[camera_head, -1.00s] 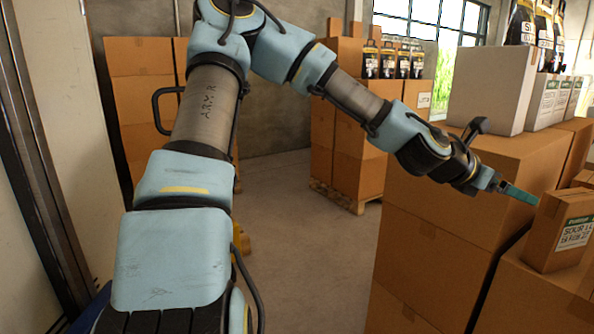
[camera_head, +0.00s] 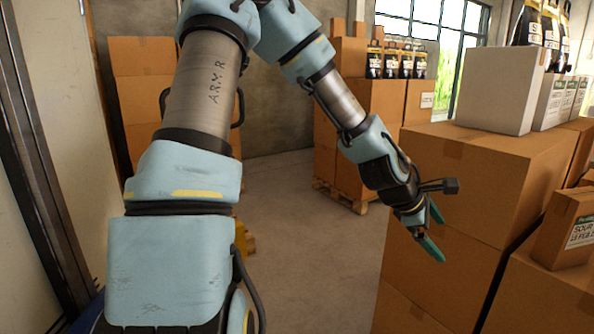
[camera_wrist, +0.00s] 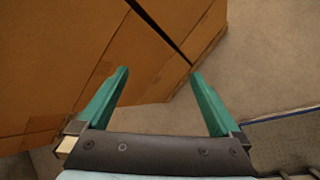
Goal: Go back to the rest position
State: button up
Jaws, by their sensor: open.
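My gripper (camera_head: 437,232) is open, with its two teal fingers pointing down and to the right in the head view. It is in front of the large cardboard boxes (camera_head: 478,180) at the right. In the wrist view my gripper (camera_wrist: 160,82) shows both fingers spread, with nothing between them. Beyond the fingers are the brown sides of boxes (camera_wrist: 70,60) and the grey floor (camera_wrist: 262,60).
A white box (camera_head: 497,88) stands on the large boxes, and a small labelled box (camera_head: 560,225) stands at the right edge. More stacked boxes on a pallet (camera_head: 340,195) are behind my arm. The concrete floor (camera_head: 310,260) between is clear.

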jog(key=w+a+f+m+y, duration=0.1)
jog(key=a+f+m+y, duration=0.2)
jog(key=a, duration=0.8)
jog(key=w+a+m+y, duration=0.1)
jog(key=a+m+y, duration=0.3)
jog(key=a, duration=0.6)
jog(key=s+a+r+m, duration=0.1)
jog(key=s+a+m, duration=0.1)
jog(key=a, duration=0.5)
jog(key=s+a+r+m+y, duration=0.1)
jog(key=s+a+r+m, duration=0.1)
jog(key=a, duration=0.6)
jog(key=shift+s+a+m+g, duration=0.25)
jog(key=shift+s+m, duration=0.35)
jog(key=shift+m, duration=0.4)
